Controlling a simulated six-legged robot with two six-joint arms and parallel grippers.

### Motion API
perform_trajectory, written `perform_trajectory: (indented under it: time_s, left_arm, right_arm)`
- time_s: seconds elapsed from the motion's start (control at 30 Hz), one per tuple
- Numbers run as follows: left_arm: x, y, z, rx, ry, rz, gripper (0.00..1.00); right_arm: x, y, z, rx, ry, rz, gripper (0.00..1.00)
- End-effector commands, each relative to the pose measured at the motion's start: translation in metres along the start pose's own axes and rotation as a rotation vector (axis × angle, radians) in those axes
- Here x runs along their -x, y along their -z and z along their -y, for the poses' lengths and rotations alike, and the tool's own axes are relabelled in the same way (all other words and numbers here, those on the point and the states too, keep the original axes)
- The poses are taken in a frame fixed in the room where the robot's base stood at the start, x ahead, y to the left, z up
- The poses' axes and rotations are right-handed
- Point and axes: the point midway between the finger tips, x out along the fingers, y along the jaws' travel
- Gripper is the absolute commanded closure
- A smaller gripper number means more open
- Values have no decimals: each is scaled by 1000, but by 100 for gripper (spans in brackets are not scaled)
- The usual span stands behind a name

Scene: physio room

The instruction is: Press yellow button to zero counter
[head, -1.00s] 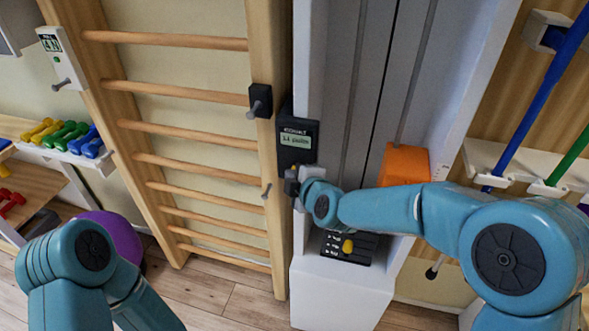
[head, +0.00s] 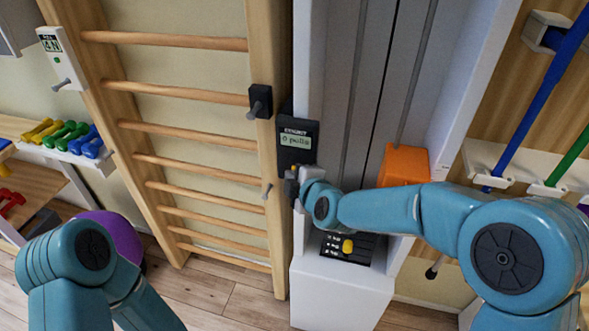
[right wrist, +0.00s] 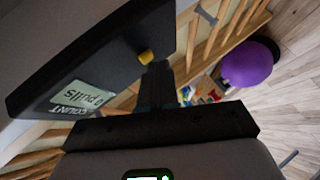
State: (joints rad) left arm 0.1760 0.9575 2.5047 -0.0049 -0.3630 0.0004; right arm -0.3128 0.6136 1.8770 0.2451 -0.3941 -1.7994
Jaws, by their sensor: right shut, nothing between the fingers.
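The counter is a dark box (head: 285,128) on the machine's left upright, with a lit display (head: 296,141) reading "0 pulls". In the right wrist view the counter (right wrist: 120,52) fills the upper left, with its display (right wrist: 78,99) upside down. The yellow button (right wrist: 145,57) sticks out near the counter's edge. My right gripper (right wrist: 156,70) is shut and empty, its tips right at the button; I cannot tell if they touch it. In the head view my right gripper (head: 291,185) covers the counter's lower part. My left gripper is out of view.
Wooden wall bars (head: 190,93) stand left of the machine. An orange block (head: 403,165) sits inside the frame, and a panel with a yellow knob (head: 347,246) is below my right arm. A purple ball (head: 118,238) lies on the floor behind my left arm.

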Motion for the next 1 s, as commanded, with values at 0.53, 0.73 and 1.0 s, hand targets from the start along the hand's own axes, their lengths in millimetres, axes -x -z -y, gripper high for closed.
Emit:
perform_trajectory:
  time_s: [0.53,0.73,1.0]
  left_arm:
    - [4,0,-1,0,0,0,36]
    - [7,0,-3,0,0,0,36]
    - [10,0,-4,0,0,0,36]
  right_arm:
    - [10,8,7,0,1,-1,100]
    - [24,18,16,1,1,-2,100]
    - [40,30,28,1,0,-2,100]
